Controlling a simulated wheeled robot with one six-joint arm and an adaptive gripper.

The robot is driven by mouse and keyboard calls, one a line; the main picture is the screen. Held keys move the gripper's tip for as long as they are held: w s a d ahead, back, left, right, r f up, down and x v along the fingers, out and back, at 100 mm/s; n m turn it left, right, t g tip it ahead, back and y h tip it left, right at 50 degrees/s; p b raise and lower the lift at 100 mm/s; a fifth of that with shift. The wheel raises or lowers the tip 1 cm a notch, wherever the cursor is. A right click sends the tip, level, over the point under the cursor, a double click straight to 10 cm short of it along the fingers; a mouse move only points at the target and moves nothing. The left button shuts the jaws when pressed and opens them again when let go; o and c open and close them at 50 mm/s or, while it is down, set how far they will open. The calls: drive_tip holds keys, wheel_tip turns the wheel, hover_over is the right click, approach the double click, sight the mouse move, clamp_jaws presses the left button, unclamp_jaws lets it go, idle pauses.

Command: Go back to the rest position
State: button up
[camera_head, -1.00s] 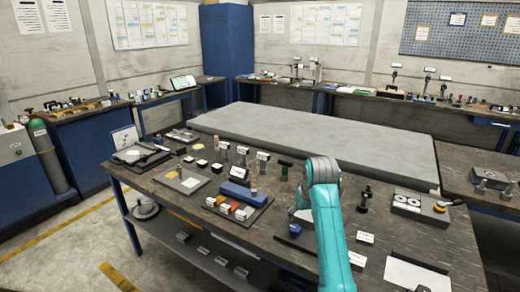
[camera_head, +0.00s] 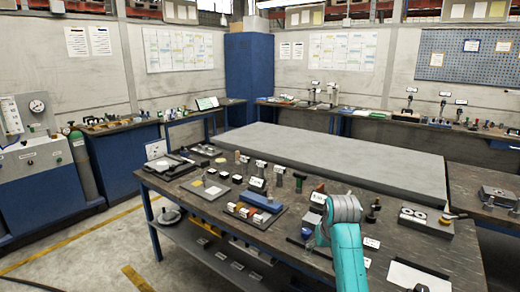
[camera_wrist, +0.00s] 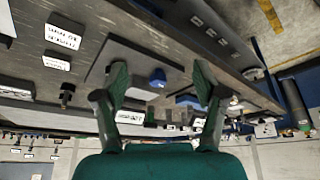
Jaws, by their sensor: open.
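In the wrist view, my gripper (camera_wrist: 162,88) shows its two dark green fingers spread wide apart, with nothing held between them. This view looks across the bench upside down. A small blue block (camera_wrist: 158,77) on a grey plate shows in the gap beyond the fingers, apart from them. In the head view, my teal arm rises at the lower right over the front bench, and my gripper is hidden behind it.
The front bench (camera_head: 440,265) holds labelled small parts, a blue block (camera_head: 262,202) on a tray and a plate with two white rings (camera_head: 412,215). A large grey slab (camera_head: 330,155) lies behind. A blue cabinet (camera_head: 250,75) stands at the back. Floor shows at the left.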

drive_tip(key=s+f+t, duration=0.2)
drive_tip(key=s+f, duration=0.6)
drive_tip(key=f, duration=0.4)
drive_tip(key=s+f+t, duration=0.1)
drive_tip(key=s+f, duration=0.8)
drive_tip(key=f, duration=0.3)
drive_tip(key=s+f+t, duration=0.3)
drive_tip(key=s, duration=1.5)
drive_tip(key=s+r+t, duration=0.2)
drive_tip(key=s+r, duration=0.7)
drive_tip(key=s, duration=0.4)
drive_tip(key=s+r+t, duration=0.2)
drive_tip(key=s+r, duration=0.8)
drive_tip(key=s, duration=0.3)
drive_tip(key=shift+s+a+r+m, duration=0.2)
drive_tip(key=shift+s+m, duration=0.15)
drive_tip(key=shift+m, duration=0.05)
